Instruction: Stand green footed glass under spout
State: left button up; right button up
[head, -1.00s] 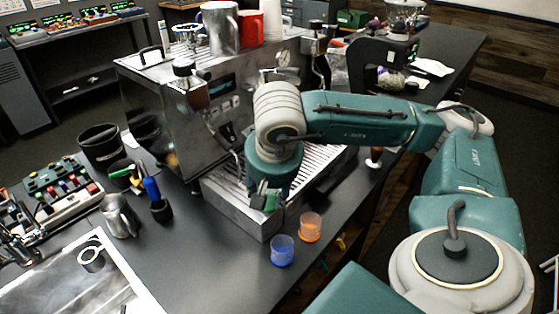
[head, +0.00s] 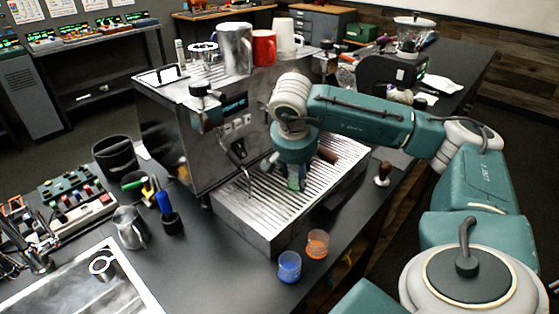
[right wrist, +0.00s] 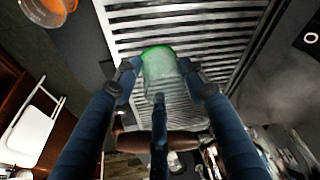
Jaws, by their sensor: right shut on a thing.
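The green footed glass (right wrist: 160,68) shows in the right wrist view, between the fingers of my right gripper (right wrist: 160,78), which is shut on it. Its green rim faces the top of the picture; its foot is hard to make out. In the head view my right gripper (head: 297,184) is over the slatted drip tray (head: 247,212) of the coffee machine (head: 225,150), and the glass is mostly hidden. I cannot tell whether the glass touches the slats. The spout is hidden behind my right arm. My left gripper is not in view.
A brown handle (head: 327,155) is close to the right of my gripper. A steam wand (head: 238,160) hangs at the left of the tray. An orange cup (head: 317,244) and a blue cup (head: 289,267) stand in front of the tray. A tamper (head: 383,174) stands at right.

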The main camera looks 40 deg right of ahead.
jog(key=w, duration=0.2)
jog(key=shift+w+a+r+p, duration=0.1)
jog(key=shift+w+a+p, duration=0.05)
jog(key=shift+w+p, duration=0.2)
jog(key=w+p, duration=0.1)
jog(key=w, duration=0.2)
jog(key=shift+w+a+p, duration=0.15)
jog(key=shift+w+p, duration=0.2)
jog(key=shift+w, duration=0.05)
jog(key=shift+f, duration=0.8)
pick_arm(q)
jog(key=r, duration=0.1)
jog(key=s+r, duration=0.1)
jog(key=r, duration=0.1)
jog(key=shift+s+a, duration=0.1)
pick_arm(e)
jog(key=shift+s, duration=0.15)
jog(key=shift+f, duration=0.2)
jog(key=o, duration=1.3)
